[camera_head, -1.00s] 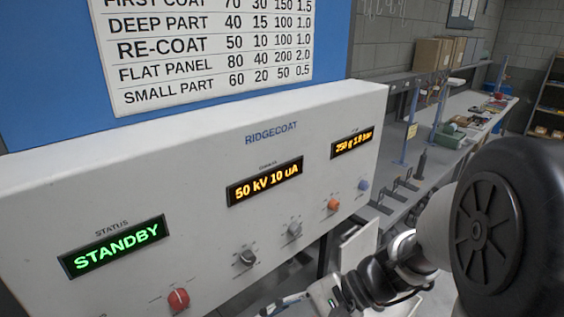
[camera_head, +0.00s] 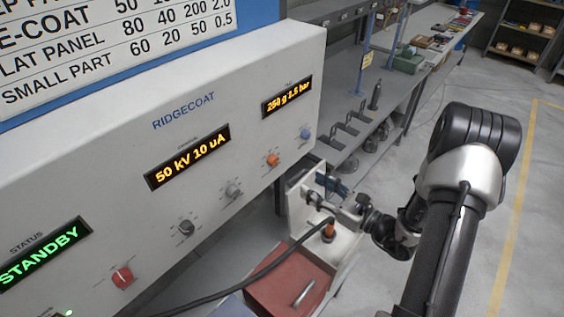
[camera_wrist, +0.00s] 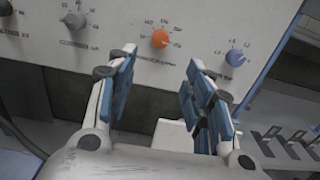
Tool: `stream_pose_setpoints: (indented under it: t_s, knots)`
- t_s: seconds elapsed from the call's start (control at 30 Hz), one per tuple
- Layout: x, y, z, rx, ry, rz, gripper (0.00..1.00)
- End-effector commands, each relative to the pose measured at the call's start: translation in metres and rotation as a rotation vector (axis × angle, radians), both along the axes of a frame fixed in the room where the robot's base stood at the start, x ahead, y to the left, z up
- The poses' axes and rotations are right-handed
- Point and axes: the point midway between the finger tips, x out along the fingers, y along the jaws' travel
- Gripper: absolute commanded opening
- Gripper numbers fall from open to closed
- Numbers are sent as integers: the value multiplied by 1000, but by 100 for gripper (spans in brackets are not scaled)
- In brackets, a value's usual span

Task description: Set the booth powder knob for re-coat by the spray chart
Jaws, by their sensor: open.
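The spray chart (camera_head: 110,45) hangs above the booth panel (camera_head: 90,135); its re-coat row is partly cut off now, but in the earlier head view it reads 50, 10, 100, 1.0. The displays read STANDBY, 50 kV 10 uA (camera_head: 187,157), and 250 g with what looks like 1.5 bar (camera_head: 287,96). The orange knob (camera_head: 272,160) sits below the right display, the blue knob (camera_head: 305,134) to its right. My gripper (camera_head: 326,186) is open and empty, off the panel. In the wrist view, the orange knob (camera_wrist: 160,39) shows beyond and between the fingertips.
Red (camera_head: 122,277), black (camera_head: 186,228) and grey (camera_head: 232,190) knobs line the panel further left. A red box (camera_head: 285,285) stands below, with a dark hose crossing before it. A bench (camera_head: 345,125) with hooks is at the right. Open floor lies far right.

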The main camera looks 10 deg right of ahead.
Motion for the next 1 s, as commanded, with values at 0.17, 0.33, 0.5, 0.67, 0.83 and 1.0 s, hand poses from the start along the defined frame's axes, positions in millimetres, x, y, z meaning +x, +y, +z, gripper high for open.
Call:
stream_pose_setpoints:
  t_s: [0.17,0.33,0.5,0.67,0.83,1.0]
  knots:
    - [32,26,1,-1,0,7,47]
    - [62,48,1,-1,-2,7,47]
    - [88,66,1,-1,-1,6,47]
    - [103,76,1,-1,-1,3,47]
    - [108,80,0,-1,1,2,47]
    - [109,80,0,-1,1,2,47]
